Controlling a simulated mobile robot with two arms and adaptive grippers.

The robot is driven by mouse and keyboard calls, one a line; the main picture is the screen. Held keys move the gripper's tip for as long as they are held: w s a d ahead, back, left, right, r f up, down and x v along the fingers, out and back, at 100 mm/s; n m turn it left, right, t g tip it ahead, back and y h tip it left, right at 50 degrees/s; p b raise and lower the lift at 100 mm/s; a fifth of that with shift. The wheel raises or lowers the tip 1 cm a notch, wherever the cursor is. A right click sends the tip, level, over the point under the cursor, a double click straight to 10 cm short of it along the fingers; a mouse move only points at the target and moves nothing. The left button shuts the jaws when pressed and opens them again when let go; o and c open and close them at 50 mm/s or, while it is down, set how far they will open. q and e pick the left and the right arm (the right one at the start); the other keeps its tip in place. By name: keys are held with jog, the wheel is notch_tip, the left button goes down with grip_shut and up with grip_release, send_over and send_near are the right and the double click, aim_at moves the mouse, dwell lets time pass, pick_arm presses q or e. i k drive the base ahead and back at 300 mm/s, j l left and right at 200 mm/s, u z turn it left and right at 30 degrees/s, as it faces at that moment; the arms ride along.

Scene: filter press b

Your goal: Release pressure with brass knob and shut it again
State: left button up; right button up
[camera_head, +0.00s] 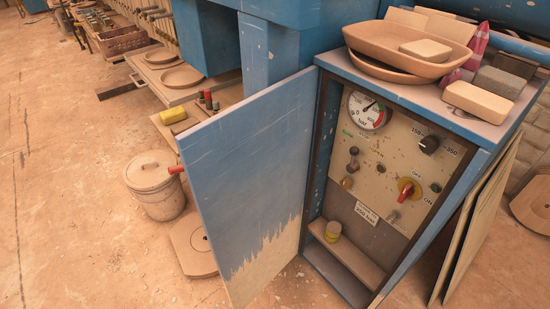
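A blue control cabinet (478,158) stands on the right with its door (245,170) swung open to the left. On its beige panel (395,160), a small brass-coloured knob (347,183) sits at the lower left, below a dark lever knob (353,160). A round pressure gauge (367,111) with a green and red band is at the panel's upper left. Its needle is too small to read exactly. Neither of my grippers is in view.
A black dial (429,144) and a red-on-yellow switch (406,190) are also on the panel. Trays and blocks lie on top. A lidded bucket (154,187) stands left of the door; floor further left is clear.

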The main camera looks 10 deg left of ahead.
aim_at(346, 183)
jog(key=j+z, duration=0.15)
jog(key=z, duration=0.35)
jog(key=j+z, duration=0.15)
jog(key=z, duration=0.35)
jog(key=j+z, duration=0.2)
jog(key=j, duration=0.25)
jog(key=k+j+z, duration=0.1)
jog(key=j+z, duration=0.15)
jog(key=j, duration=0.15)
jog(key=k+j+z, duration=0.2)
jog(key=j, duration=0.25)
jog(key=j+z, duration=0.2)
jog(key=j, duration=0.2)
jog(key=k+j, duration=0.15)
jog(key=j, duration=0.2)
jog(key=k+j, duration=0.1)
jog(key=j, duration=0.3)
jog(key=k+j, duration=0.15)
jog(key=j, duration=0.2)
jog(key=k+j+z, duration=0.1)
jog(key=j, duration=0.25)
jog(key=k+l+u, duration=0.15)
jog(key=l, duration=0.3)
jog(key=l+u, duration=0.2)
jog(key=l, duration=0.25)
jog(key=k+l+u, duration=0.15)
jog(key=l, duration=0.3)
